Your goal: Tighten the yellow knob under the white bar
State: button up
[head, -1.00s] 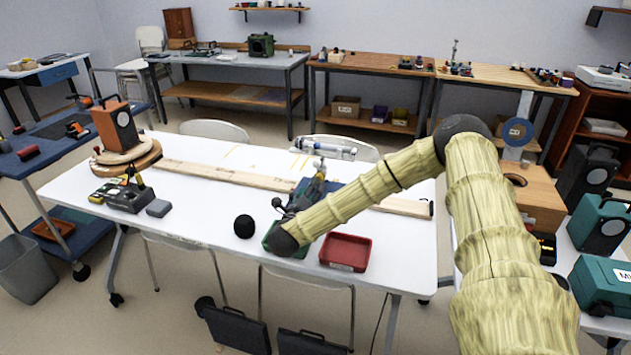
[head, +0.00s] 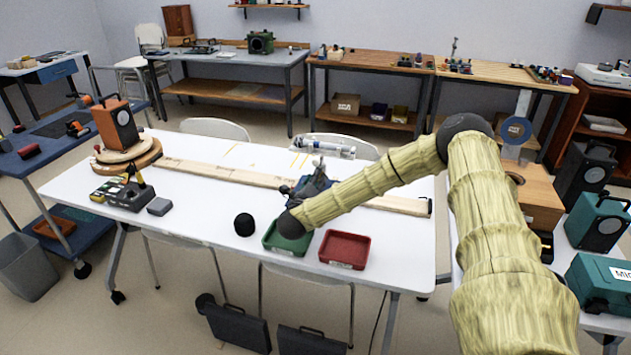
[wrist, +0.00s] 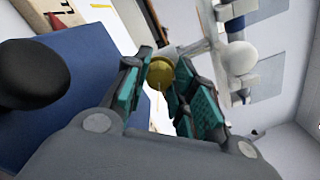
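In the wrist view, a round yellow knob (wrist: 160,72) shows between the tips of my gripper (wrist: 162,77). The two teal-padded fingers stand apart on either side of it. I cannot tell whether both pads press on the knob. A pale bar with a white ball (wrist: 239,58) shows beside and beyond the right finger. In the head view, a whitish bar (head: 325,146) lies across the table's far side. My gripper is near the blue item (head: 314,185) there, mostly hidden by my arm, and the knob cannot be made out.
An orange device (head: 116,125) stands at the left end. Free tabletop lies left of the ball.

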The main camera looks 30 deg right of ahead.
jog(key=shift+c, duration=1)
jog(key=shift+f+m+b, duration=0.2)
jog(key=shift+m+b, duration=0.2)
jog(key=shift+b, duration=0.7)
jog(key=shift+r+m+b, duration=0.2)
jog(key=shift+m+b, duration=0.1)
jog(key=shift+b, duration=0.1)
jog(key=o, duration=1)
jog(key=shift+o, duration=0.2)
jog(key=v, duration=1.2)
